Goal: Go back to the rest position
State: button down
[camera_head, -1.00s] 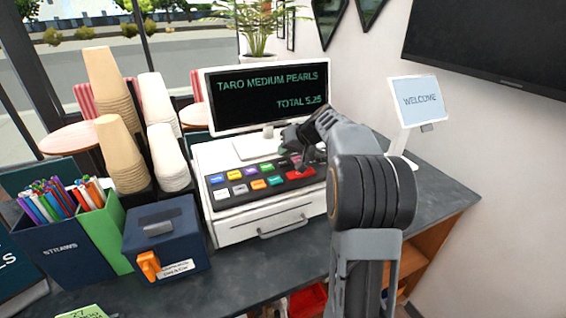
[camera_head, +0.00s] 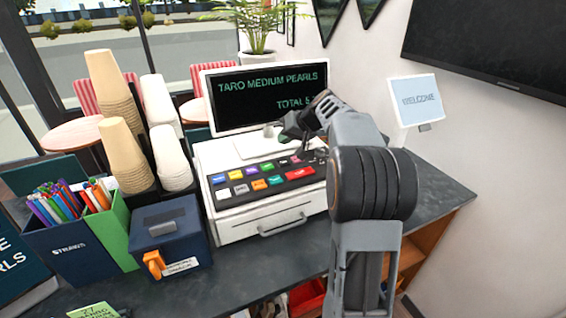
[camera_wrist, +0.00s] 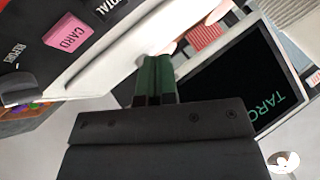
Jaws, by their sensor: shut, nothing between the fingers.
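My gripper (camera_head: 303,148) is above the back right of the cash register (camera_head: 262,222), in front of the order screen (camera_head: 228,106). It covers the end of the "TOTAL" line. In the wrist view the two dark green fingers (camera_wrist: 154,72) are together with nothing between them. A pink "CARD" key (camera_wrist: 68,38) shows in the wrist view. The fingertips look apart from the keys.
A welcome display (camera_head: 413,100) stands to the right of my arm. Stacked cups (camera_head: 121,150), a straw box (camera_head: 82,250) and a dark blue box (camera_head: 170,236) stand left of the register. The counter (camera_head: 440,205) is bare at the right.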

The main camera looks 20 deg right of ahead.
dwell(0.3)
jog(key=shift+g+h, duration=0.5)
jog(key=shift+g, duration=0.1)
jog(key=s+a, duration=0.2)
jog(key=s, duration=0.1)
jog(key=s+a, duration=0.2)
jog(key=a, duration=0.1)
jog(key=shift+s+a+r, duration=0.15)
jog(key=shift+s+a, duration=0.05)
jog(key=shift+s, duration=0.2)
jog(key=s+a+f+n+g+h, duration=0.1)
jog(key=s+a+f+h, duration=0.1)
jog(key=s, duration=0.9)
jog(key=s+a+f+n+h, duration=0.1)
jog(key=s+a+f, duration=0.4)
jog(key=s, duration=0.6)
jog(key=shift+s+f+g+h, duration=0.3)
jog(key=shift+g+h, duration=0.1)
jog(key=shift+h, duration=0.3)
